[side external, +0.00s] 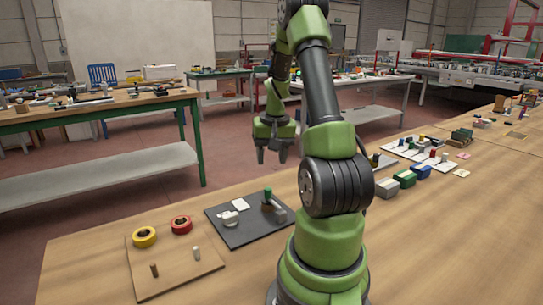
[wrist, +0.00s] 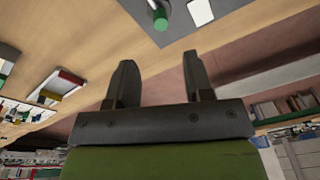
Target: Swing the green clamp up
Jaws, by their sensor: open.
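The green clamp (side external: 268,194) is at the right part of a dark board on the near bench. Its green grip stands up beside a grey metal part; the exact angle of its lever is too small to tell. In the wrist view the round green end of the clamp (wrist: 160,21) shows at the top, beyond the fingertips. My gripper (side external: 272,157) hangs fingers down, above and behind the board in the side view, apart from the clamp. In the wrist view my gripper (wrist: 160,63) has its two fingers spread with nothing between them.
The dark board (side external: 233,236) also bears a white card (side external: 240,204) and a white fitting (side external: 229,218). A wooden board (side external: 170,279) with yellow tape (side external: 144,237), red tape (side external: 181,225) and two pegs lies left. Coloured boxes (side external: 405,178) stand right of my arm.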

